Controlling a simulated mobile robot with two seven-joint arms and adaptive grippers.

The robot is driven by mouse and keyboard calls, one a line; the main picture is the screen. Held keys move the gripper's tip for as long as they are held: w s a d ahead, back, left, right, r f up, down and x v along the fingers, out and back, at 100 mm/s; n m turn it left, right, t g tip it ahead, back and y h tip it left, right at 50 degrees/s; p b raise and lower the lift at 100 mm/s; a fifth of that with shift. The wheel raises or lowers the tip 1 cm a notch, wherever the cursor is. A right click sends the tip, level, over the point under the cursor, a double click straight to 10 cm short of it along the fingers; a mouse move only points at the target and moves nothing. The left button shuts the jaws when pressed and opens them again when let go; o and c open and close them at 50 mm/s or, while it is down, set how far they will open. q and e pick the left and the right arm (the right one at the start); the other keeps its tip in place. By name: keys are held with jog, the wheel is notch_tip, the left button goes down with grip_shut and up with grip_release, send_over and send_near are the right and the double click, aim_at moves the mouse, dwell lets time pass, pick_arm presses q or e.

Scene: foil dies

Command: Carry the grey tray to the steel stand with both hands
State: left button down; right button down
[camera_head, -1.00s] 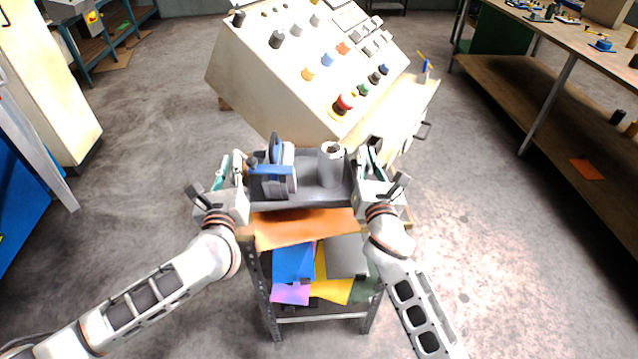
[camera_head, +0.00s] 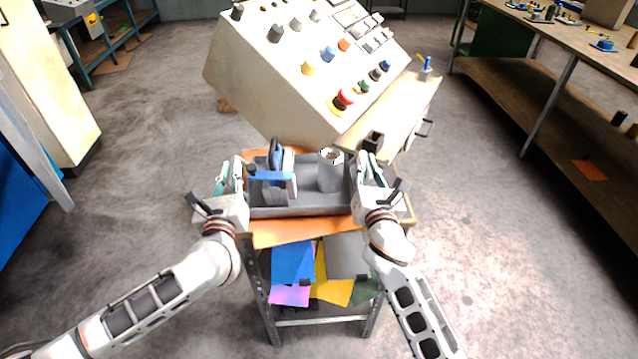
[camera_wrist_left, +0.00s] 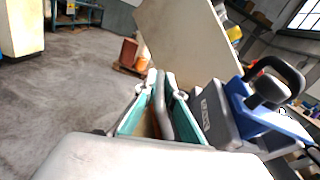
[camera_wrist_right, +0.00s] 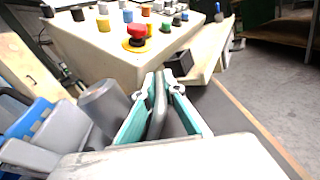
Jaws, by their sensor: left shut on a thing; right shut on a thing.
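The grey tray (camera_head: 312,211) is over the orange top of a stand (camera_head: 290,233) with grey metal legs. It looks about level; I cannot tell whether its base touches the top. A blue and grey tool (camera_head: 275,185) stands in its left part and a grey cylinder (camera_head: 331,172) to the right of it. My left gripper (camera_head: 232,172) is shut on the tray's left end; it also shows in the left wrist view (camera_wrist_left: 160,103). My right gripper (camera_head: 367,168) is shut on the right end, as the right wrist view (camera_wrist_right: 160,103) shows.
A slanted control console (camera_head: 270,85) with knobs and a red button stands close behind the stand. Coloured folders (camera_head: 294,262) lie on the stand's lower shelf. A long workbench (camera_head: 560,75) is at right, a cream cabinet (camera_head: 45,90) at left. Open floor lies both sides.

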pick_arm(q)
jog(key=shift+f+b, duration=0.3)
jog(key=shift+f, duration=0.1)
pick_arm(e)
jog(key=shift+f, duration=0.45)
pick_arm(q)
jog(key=c, duration=2.3)
grip_release()
jog(key=shift+f, duration=0.15)
jog(key=shift+c, duration=0.2)
pick_arm(e)
jog(key=c, duration=2.3)
grip_release()
jog(key=shift+d+f, duration=0.1)
jog(key=shift+f, duration=0.05)
jog(key=shift+c, duration=0.2)
pick_arm(q)
jog(key=shift+o, duration=1)
pick_arm(e)
jog(key=shift+o, duration=1)
pick_arm(q)
jog(key=shift+s, duration=0.1)
